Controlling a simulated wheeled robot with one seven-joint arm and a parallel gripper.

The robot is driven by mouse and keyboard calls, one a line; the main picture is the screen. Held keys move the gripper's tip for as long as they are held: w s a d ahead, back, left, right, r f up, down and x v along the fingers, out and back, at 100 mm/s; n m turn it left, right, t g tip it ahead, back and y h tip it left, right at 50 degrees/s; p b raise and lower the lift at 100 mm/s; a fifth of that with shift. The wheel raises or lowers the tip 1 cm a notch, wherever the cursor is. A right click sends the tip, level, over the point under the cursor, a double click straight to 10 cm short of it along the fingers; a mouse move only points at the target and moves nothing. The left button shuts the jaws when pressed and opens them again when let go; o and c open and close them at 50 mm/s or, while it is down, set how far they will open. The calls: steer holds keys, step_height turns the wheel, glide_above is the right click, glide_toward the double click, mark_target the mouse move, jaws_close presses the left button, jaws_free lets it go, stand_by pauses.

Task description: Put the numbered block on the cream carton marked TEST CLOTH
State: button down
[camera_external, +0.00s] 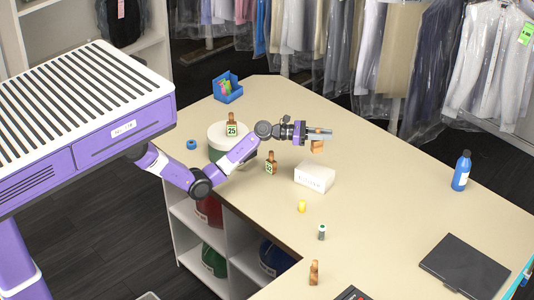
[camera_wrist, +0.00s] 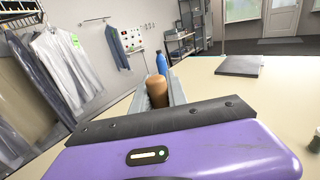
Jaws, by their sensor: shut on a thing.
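In the wrist view the block's rounded brown top (camera_wrist: 157,90) shows between the two grey fingers (camera_wrist: 157,102). The whitish cream carton (camera_external: 314,178) sits on the counter below the held block, apart from it. It has small dark lettering on its front, too small to read.
A yellow piece (camera_external: 302,207) and a small white-and-green bottle (camera_external: 322,232) stand in front of the carton. A blue bottle (camera_external: 461,171) and a dark flat case (camera_external: 464,266) are to the right. A blue bin (camera_external: 228,88) is at the back left. The counter right of the carton is clear.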

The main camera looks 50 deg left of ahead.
step_height(320, 180, down, 9)
steer(key=shift+f+b, duration=0.2)
steer(key=shift+b, duration=0.25)
steer(key=shift+f, duration=0.15)
steer(key=c, duration=1.3)
jaws_free()
steer(key=shift+a, duration=0.15)
steer(key=v, duration=1.1)
steer(key=shift+s+a, duration=0.3)
